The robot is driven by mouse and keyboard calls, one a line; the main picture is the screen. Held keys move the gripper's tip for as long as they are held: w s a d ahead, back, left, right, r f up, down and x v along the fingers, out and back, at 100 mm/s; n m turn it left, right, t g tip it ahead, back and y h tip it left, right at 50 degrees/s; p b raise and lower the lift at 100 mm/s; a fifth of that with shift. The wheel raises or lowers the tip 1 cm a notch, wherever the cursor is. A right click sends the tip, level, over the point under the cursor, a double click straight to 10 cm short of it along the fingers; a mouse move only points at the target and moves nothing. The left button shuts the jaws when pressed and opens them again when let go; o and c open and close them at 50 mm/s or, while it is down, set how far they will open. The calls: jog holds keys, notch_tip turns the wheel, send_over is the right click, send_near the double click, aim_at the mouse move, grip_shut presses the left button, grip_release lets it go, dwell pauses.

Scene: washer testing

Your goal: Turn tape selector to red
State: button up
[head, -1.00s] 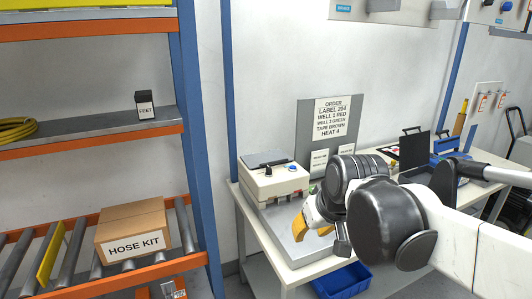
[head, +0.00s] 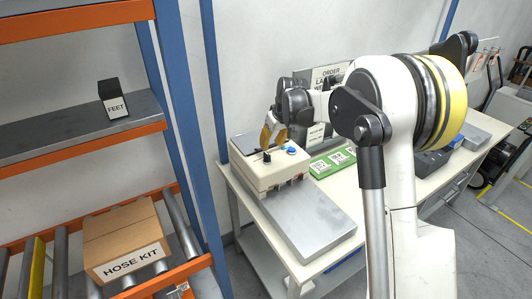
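A cream box machine (head: 272,176) stands at the left end of the workbench. Its top carries a black knob (head: 267,157) and a blue knob or button (head: 291,150). I cannot read any marks around them or tell which colour is selected. My gripper (head: 269,142), with yellow-orange fingers, points down just above the top of the box, close to the black knob. I cannot tell whether the fingers touch the knob or how far apart they are.
A silver plate (head: 310,222) lies in front of the box. An orange and blue shelf rack (head: 188,130) stands on the left, holding a hose kit box (head: 122,235).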

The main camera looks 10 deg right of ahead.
aim_at(267, 154)
jog(key=b+x, duration=0.1)
jog(key=x, duration=0.7)
jog(key=shift+w, duration=0.1)
jog(key=shift+r, duration=0.1)
grip_shut()
